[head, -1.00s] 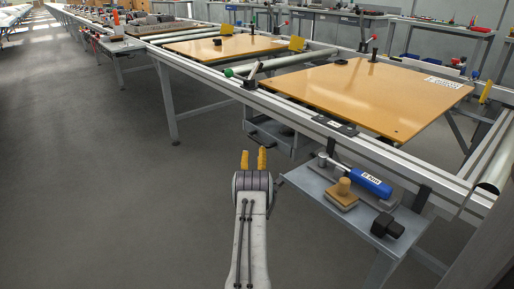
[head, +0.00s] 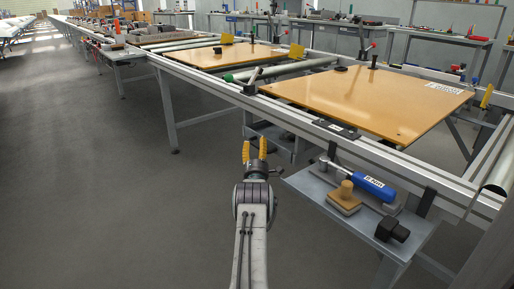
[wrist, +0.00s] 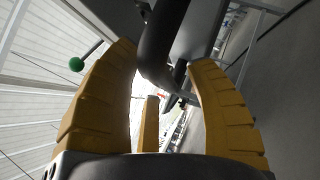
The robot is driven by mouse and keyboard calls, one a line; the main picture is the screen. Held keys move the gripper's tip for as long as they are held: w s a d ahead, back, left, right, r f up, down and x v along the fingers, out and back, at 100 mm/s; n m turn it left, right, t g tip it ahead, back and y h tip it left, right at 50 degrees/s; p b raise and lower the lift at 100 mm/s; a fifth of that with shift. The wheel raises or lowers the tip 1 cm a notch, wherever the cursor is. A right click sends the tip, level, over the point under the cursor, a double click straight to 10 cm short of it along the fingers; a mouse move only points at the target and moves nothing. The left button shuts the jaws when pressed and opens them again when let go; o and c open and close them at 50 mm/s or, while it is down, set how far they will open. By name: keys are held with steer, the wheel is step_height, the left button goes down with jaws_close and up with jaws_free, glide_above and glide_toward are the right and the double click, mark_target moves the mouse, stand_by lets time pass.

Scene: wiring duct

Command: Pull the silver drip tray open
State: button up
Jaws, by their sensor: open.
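The silver drip tray (head: 284,148) appears to be the grey tray hanging under the near bench frame in the head view. My gripper (head: 254,151) is at its left front end, with yellow fingers spread and pointing toward it. In the wrist view, my open gripper (wrist: 165,95) has a dark curved bar (wrist: 160,45) showing between and beyond its fingers. The bar looks like a handle. I cannot tell whether a finger touches it. Part of the tray is hidden behind the bench frame and my gripper.
A grey side shelf (head: 315,187) to the right of my arm carries a blue-handled tool (head: 372,187), a wooden block (head: 343,199) and a black block (head: 392,229). The aluminium bench rail (head: 330,146) runs above. A green knob (wrist: 76,64) shows in the wrist view. Floor on the left is clear.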

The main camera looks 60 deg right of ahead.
steer(key=shift+o, duration=0.2)
jaws_close()
stand_by(0.4)
